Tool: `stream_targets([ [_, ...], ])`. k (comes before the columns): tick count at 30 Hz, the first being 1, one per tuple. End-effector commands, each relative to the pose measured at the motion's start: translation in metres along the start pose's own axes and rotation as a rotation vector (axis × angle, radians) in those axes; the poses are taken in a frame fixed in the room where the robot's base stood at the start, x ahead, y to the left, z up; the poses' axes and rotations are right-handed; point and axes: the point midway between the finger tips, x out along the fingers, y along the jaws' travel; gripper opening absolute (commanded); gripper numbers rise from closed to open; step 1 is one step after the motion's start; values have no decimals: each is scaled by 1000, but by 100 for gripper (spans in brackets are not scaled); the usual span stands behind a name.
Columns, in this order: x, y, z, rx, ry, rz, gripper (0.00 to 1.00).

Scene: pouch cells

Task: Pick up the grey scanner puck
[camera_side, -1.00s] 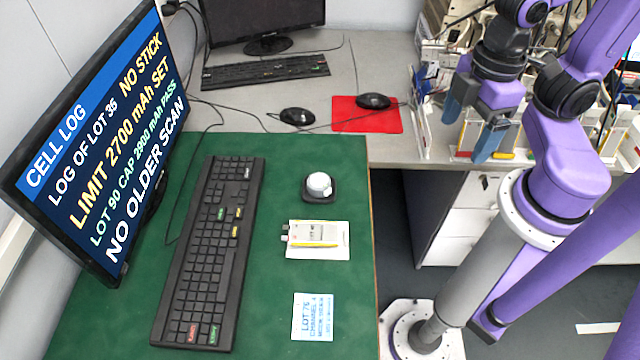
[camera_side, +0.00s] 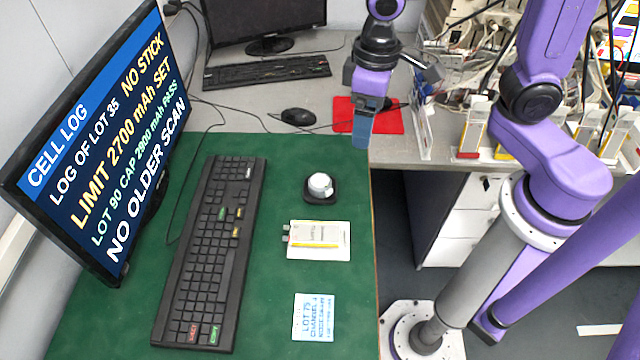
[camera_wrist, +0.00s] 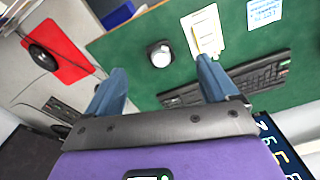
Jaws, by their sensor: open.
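The scanner puck (camera_side: 320,185) is a round piece with a pale grey-white top, sitting on a dark square base (camera_side: 321,197) on the green mat. It also shows in the wrist view (camera_wrist: 160,55), ahead of and between my fingers. My gripper (camera_side: 364,122) hangs above the back right edge of the green mat, up and to the right of the puck and apart from it. In the wrist view my gripper (camera_wrist: 163,85) has its two blue fingers spread wide with nothing between them.
A black keyboard (camera_side: 207,250) and a monitor (camera_side: 95,140) stand to the left. A mouse (camera_side: 298,117) and a red pad (camera_side: 343,115) are behind.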

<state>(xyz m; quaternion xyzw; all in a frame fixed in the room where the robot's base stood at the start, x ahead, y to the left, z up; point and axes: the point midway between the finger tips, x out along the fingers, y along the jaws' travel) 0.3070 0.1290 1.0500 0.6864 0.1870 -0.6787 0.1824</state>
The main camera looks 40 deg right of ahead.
Motion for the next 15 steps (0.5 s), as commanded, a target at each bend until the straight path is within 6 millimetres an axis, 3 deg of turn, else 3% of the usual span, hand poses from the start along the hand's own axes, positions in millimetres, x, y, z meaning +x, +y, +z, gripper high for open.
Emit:
stream_targets([
  [6, 14, 6, -45, 182, -8, 3, 87],
  [15, 30, 16, -81, 367, -11, 6, 87],
])
